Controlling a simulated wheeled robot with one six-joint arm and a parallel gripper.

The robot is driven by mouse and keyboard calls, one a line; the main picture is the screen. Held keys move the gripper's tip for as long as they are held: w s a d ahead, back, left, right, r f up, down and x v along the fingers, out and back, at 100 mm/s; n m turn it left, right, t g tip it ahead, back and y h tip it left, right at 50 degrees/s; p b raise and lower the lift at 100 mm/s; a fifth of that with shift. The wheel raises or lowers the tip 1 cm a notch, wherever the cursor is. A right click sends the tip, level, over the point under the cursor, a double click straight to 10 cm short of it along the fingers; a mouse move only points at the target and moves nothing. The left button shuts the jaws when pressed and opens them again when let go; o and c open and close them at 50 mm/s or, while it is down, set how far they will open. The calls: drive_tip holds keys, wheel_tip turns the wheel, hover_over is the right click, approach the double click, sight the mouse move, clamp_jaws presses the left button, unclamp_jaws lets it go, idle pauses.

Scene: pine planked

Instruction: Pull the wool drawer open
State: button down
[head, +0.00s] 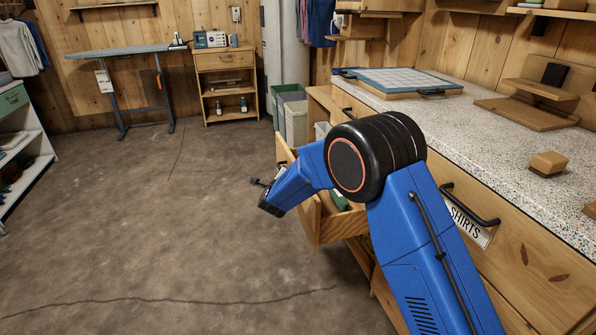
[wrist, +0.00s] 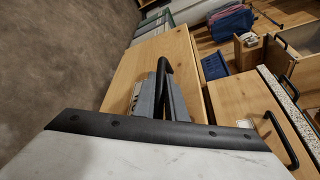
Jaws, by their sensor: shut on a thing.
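A pine drawer (head: 342,226) stands pulled out of the long cabinet in the head view, with a green thing (head: 338,200) inside. Its front (wrist: 187,55) fills the middle of the wrist view. A label on it is mostly hidden, so I cannot read its name. My gripper (wrist: 163,92) is shut on the drawer's black bar handle (wrist: 163,70). In the head view my blue wrist is in front of the drawer front, and the fingertips and handle are hidden.
A closed drawer labelled SHIRTS (head: 470,222), with a black handle, is right of my arm. The speckled counter (head: 440,125) carries a gridded board (head: 400,80) and a small wooden block (head: 548,163). Bins (head: 291,112) stand beyond the cabinet. The floor to the left is clear.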

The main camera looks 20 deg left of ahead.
drive_tip(key=shift+s+a, duration=0.6)
drive_tip(key=shift+a, duration=0.25)
drive_tip(key=shift+s+a, duration=0.6)
drive_tip(key=shift+a, duration=0.25)
drive_tip(key=c, duration=1.8)
unclamp_jaws()
drive_tip(key=v, duration=1.7)
drive_tip(key=shift+s, duration=0.2)
drive_tip(key=shift+d, duration=0.1)
